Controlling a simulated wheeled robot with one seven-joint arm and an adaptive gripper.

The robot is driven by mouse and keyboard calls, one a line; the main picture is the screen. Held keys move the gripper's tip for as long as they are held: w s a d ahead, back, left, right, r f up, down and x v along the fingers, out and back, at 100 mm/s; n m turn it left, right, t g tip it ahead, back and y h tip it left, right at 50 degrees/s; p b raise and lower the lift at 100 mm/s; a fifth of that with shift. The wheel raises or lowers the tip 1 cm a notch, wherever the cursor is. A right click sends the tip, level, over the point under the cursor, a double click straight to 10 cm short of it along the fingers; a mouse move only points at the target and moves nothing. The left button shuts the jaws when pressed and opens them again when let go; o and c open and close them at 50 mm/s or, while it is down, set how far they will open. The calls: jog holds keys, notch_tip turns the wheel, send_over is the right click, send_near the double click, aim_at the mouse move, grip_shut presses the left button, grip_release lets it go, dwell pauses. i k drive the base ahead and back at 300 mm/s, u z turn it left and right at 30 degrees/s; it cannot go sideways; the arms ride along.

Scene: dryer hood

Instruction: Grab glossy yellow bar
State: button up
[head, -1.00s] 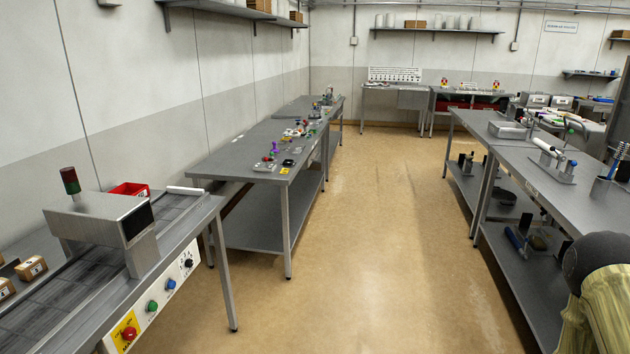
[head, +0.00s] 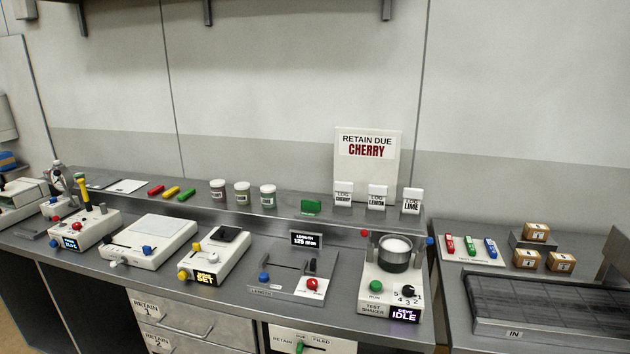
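A small glossy yellow bar (head: 172,191) lies on the raised back ledge of the bench, left of centre in the head view. It lies between a red bar (head: 156,190) on its left and a green bar (head: 187,195) on its right, with small gaps between them. My gripper is not in view, so its state and its distance from the bar are hidden.
The bench (head: 340,328) carries several devices along its front, including a test shaker (head: 391,290) and a length gauge (head: 293,275). Lidded jars (head: 242,193) stand right of the bars. A sign (head: 366,165) stands behind. A conveyor (head: 550,300) is at right.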

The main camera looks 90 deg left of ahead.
aim_at(175, 190)
jog(key=u, duration=3.6)
